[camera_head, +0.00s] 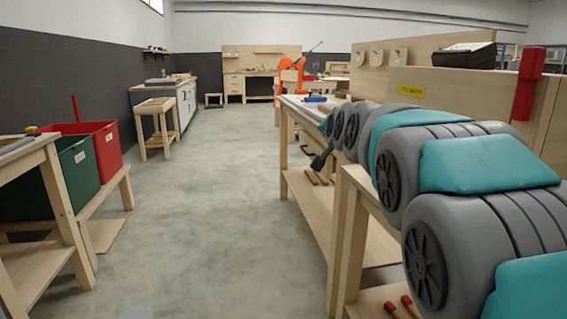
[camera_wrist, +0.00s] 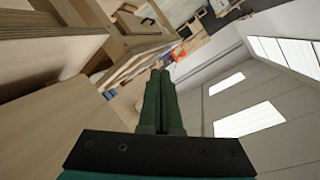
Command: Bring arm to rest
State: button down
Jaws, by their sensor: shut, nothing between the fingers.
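My arm (camera_head: 440,165), grey with teal covers, stretches from the lower right of the head view forward along the right-hand workbench. The wrist view is tilted.
A wooden workbench (camera_head: 297,190) with a lower shelf runs close along my right. A red bin (camera_head: 104,150) and a green bin (camera_head: 76,172) stand on a low bench at left. The middle floor is clear.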

jog(key=s+d+f+n+g, duration=0.3)
jog(key=s+f+g, duration=0.5)
jog(key=s+f, duration=1.3)
jog(key=s+f+n+g, duration=0.2)
jog(key=s+f+g, duration=0.2)
jog(key=s, duration=1.1)
jog(key=s+d+f+n+g, duration=0.1)
jog(key=s+f+n+g, duration=0.2)
jog(key=s+f, duration=0.4)
jog(key=s+g, duration=0.1)
jog(key=s, duration=0.8)
jog(key=shift+s+f+h, duration=0.2)
jog(key=shift+f+h, duration=0.05)
jog(key=shift+h, duration=0.15)
jog(key=c, duration=1.6)
grip_release()
